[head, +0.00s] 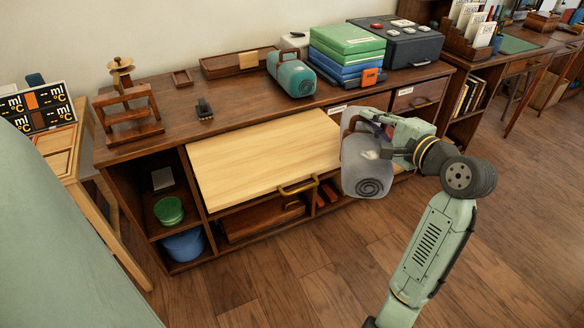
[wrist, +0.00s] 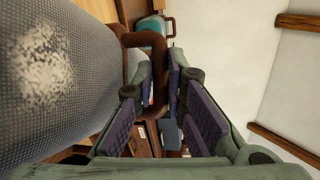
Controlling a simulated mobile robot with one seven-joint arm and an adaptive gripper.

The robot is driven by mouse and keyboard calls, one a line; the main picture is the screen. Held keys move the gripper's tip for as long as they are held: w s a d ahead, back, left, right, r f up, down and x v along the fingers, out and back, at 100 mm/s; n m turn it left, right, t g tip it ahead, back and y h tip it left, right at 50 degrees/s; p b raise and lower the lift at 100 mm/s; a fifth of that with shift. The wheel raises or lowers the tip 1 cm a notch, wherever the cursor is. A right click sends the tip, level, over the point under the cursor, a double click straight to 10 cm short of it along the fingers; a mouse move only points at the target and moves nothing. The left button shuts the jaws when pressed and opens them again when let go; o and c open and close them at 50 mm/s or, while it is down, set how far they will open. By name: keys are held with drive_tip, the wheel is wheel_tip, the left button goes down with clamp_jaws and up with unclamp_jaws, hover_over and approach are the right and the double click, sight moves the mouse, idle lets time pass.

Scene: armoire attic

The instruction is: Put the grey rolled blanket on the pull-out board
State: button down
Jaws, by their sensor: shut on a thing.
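The grey rolled blanket (head: 362,172) hangs in the air in the head view, its spiral end facing the front. It has a brown handle (head: 352,124), also seen in the wrist view (wrist: 151,45). My gripper (head: 388,142) is shut on this handle, on the blanket's right side. In the wrist view the fingers (wrist: 165,105) close around the handle, and the blanket (wrist: 60,85) fills the left, with a pale worn patch. The light-wood pull-out board (head: 255,160) is extended and bare. The blanket is at the board's right end, partly hiding it; their gap is unclear.
A brass handle (head: 297,187) juts from the board's front. The brown cabinet top (head: 225,98) behind holds a teal canister (head: 291,75), stacked green and blue cases (head: 346,55) and a dark case (head: 402,45). A green bowl (head: 168,210) and blue bin (head: 184,245) sit on lower shelves.

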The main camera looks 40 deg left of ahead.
drive_tip(key=shift+s+a+r, duration=0.1)
drive_tip(key=shift+s+a, duration=0.1)
drive_tip(key=shift+a, duration=0.15)
drive_tip(key=s+a+f+p, duration=0.3)
drive_tip(key=s+a+f, duration=0.2)
drive_tip(key=s+a, duration=0.5)
drive_tip(key=shift+a, duration=0.75)
drive_tip(key=c, duration=1.6)
unclamp_jaws()
drive_tip(key=shift+f, duration=0.15)
drive_tip(key=shift+c, duration=0.2)
